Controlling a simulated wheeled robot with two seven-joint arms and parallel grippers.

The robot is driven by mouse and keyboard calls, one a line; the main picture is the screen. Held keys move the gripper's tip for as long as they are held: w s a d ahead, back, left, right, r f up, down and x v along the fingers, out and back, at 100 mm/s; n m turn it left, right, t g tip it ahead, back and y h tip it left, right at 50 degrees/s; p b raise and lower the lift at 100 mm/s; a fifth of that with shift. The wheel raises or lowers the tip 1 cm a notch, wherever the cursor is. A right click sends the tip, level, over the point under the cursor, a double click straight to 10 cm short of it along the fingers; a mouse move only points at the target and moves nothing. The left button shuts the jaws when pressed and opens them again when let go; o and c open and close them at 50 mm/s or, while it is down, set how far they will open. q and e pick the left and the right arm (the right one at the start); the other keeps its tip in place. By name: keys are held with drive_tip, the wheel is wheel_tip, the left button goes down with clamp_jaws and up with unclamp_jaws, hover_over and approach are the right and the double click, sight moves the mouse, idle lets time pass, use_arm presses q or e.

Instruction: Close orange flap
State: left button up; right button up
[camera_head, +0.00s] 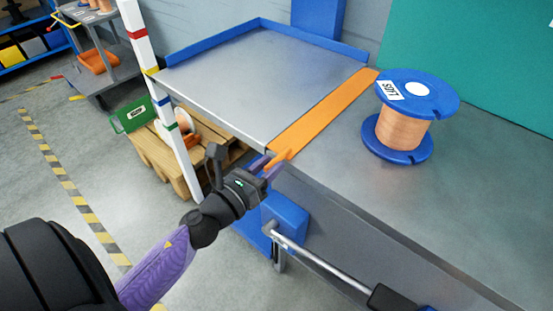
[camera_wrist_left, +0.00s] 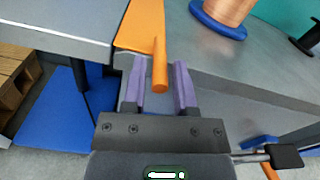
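The orange flap (camera_head: 325,108) is a long flat strip lying between the metal tray table and the grey workbench. Its near end also shows in the left wrist view (camera_wrist_left: 140,25). A round orange handle (camera_wrist_left: 160,70) sticks out from that near end. My left gripper (camera_head: 271,167) is at the near end of the flap. In the left wrist view its two purple fingers (camera_wrist_left: 160,88) stand apart, one on each side of the handle, with visible gaps. The gripper is open. My right gripper is in neither view.
A blue spool with copper wire (camera_head: 403,125) stands on the workbench (camera_head: 460,200), right of the flap. The blue-rimmed tray table (camera_head: 240,80) is bare. A white post (camera_head: 150,70) stands to its left, and a metal bar (camera_head: 325,265) runs below the workbench edge.

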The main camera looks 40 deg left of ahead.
use_arm(q)
drive_tip(key=shift+w, duration=0.85)
drive_tip(key=shift+w+d, duration=0.1)
drive_tip(key=shift+w, duration=0.1)
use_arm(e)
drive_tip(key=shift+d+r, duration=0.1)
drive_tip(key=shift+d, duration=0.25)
use_arm(q)
clamp_jaws()
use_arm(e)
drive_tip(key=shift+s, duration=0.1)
